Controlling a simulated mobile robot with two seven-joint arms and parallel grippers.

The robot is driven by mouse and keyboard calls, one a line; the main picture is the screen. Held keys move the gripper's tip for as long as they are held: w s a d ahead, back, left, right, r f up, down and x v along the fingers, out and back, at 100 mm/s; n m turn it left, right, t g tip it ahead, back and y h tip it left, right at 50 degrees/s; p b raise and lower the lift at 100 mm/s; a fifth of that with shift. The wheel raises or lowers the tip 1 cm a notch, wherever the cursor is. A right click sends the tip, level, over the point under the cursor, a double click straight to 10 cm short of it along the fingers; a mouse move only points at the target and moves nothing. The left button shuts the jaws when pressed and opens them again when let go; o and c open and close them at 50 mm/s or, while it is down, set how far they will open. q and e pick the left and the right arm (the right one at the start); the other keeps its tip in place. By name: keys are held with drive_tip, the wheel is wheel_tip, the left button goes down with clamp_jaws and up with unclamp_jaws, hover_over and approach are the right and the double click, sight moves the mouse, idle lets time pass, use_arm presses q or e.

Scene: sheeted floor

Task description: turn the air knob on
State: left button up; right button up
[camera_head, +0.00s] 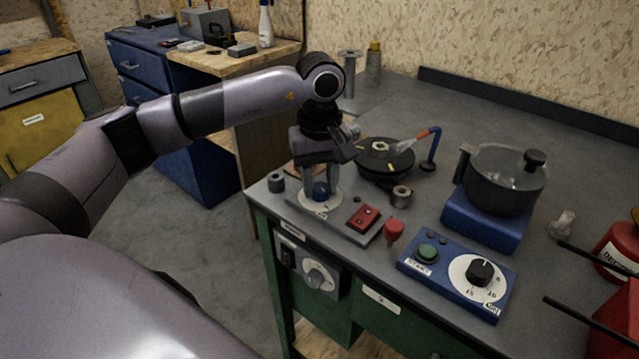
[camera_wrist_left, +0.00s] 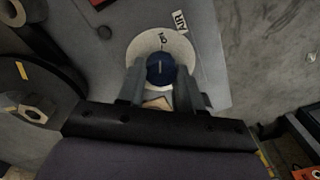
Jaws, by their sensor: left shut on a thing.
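The air knob (camera_wrist_left: 159,70) is a small blue knob on a white round dial (camera_wrist_left: 147,44) marked "AIR" and "10". In the left wrist view the two fingers of my left gripper (camera_wrist_left: 160,82) stand on either side of it, shut on it. In the head view my left gripper (camera_head: 318,180) reaches down from above onto the blue knob (camera_head: 320,192), on a grey panel at the bench's near left corner. The knob's white pointer line is visible in the wrist view.
A red switch box (camera_head: 363,218) and a red knob (camera_head: 394,230) are right of the dial. A blue timer box (camera_head: 457,275), a pot (camera_head: 500,180) on a blue base and a dark round plate (camera_head: 384,160) stand on the bench. A red canister (camera_head: 617,250) is at far right.

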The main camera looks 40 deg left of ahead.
sight(320, 186)
use_arm(q)
drive_tip(key=shift+w+m, duration=0.1)
drive_tip(key=shift+m, duration=0.5)
drive_tip(key=shift+r, duration=0.1)
drive_tip(key=o, duration=1)
drive_tip(key=shift+o, duration=0.2)
drive_tip(key=shift+r, duration=3.55)
